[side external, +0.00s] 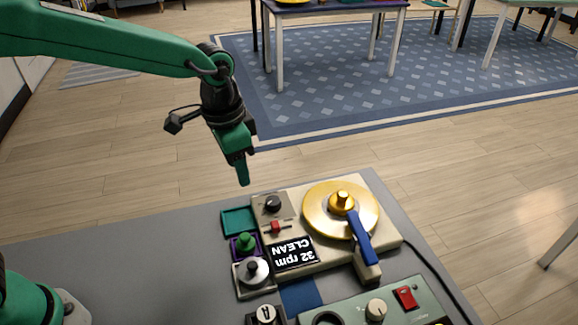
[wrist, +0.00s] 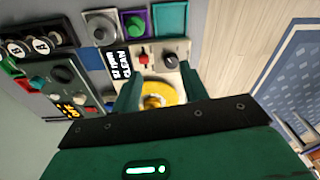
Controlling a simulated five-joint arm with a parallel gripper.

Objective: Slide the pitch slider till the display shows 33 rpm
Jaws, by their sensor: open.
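The beige turntable unit (side external: 329,255) sits on the grey table with a round yellow platter (side external: 322,212) and a blue arm lying across it. Its display (side external: 293,254) reads "32 rpm CLEAN", upside down in the side view; it also shows in the wrist view (wrist: 121,66). A small red slider (side external: 275,227) sits beside the display, below a black knob (side external: 273,204); the slider also shows in the wrist view (wrist: 144,58). My green gripper (side external: 243,182) hangs above the unit's back left corner, touching nothing. In the wrist view its fingers (wrist: 160,88) are apart and empty.
Left of the unit stand a teal tray (side external: 238,221), a green knob on a purple base (side external: 244,243) and a silver knob (side external: 255,270). A green panel (side external: 385,306) with a red switch (side external: 405,297) lies in front. The table's left part is clear.

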